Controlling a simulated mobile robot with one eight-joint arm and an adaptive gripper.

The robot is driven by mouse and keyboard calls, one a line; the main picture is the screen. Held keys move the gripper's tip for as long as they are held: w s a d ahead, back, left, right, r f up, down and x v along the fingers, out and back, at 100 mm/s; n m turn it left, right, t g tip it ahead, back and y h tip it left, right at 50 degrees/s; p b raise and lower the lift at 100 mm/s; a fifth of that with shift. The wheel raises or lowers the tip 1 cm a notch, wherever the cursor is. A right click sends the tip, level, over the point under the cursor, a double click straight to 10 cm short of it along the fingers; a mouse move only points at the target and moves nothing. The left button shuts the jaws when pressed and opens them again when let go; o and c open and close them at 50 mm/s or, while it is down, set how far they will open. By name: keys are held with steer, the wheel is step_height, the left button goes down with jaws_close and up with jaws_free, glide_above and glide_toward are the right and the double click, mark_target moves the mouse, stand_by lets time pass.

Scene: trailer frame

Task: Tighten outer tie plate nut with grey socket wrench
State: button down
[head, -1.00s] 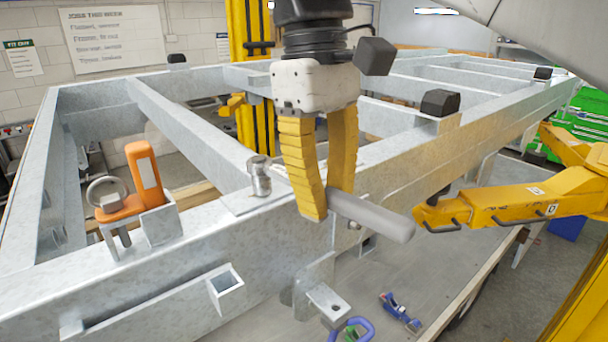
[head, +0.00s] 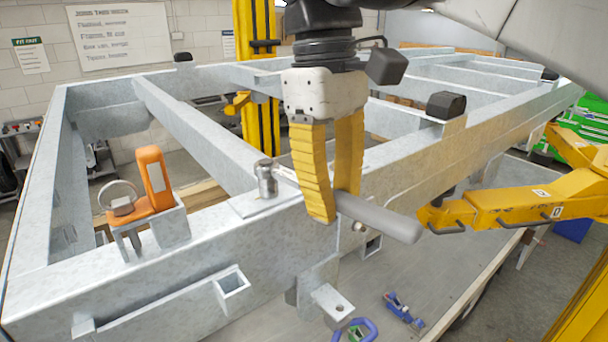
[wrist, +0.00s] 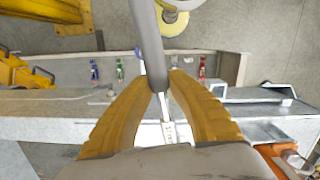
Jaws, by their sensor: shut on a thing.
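My gripper (head: 337,205) is shut on the socket wrench, with its yellow fingers around the grey handle (head: 385,218). The handle sticks out to the right, over the frame's outer side. A thin metallic shaft runs left from the fingers toward the upright socket (head: 266,180). The socket stands on the flat tie plate (head: 256,204) on top of the trailer rail. The nut under the socket is hidden. In the wrist view, the handle (wrist: 149,45) passes between the fingers (wrist: 160,95), and the thin shaft (wrist: 168,130) shows below them.
The galvanized trailer frame (head: 110,285) fills the middle. An orange-handled tool (head: 153,178) stands in a bracket to the left. A yellow lift arm (head: 510,205) reaches in from the right. A black block (head: 446,104) sits on the rail. Blue and green items (head: 402,308) lie below.

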steer(key=w+d+n+t+p, duration=0.1)
steer(key=w+d+n+p, duration=0.2)
steer(key=w+n, duration=0.6)
steer(key=shift+w+d+n+h, duration=0.3)
steer(key=shift+w+d+n, duration=0.1)
steer(key=shift+n, duration=0.1)
steer(key=shift+s, duration=0.1)
steer(key=shift+s+m, duration=0.85)
steer(key=shift+m, duration=0.05)
steer(key=shift+s+a+m, duration=0.15)
steer(key=shift+s+m, duration=0.7)
steer(key=shift+m, duration=0.05)
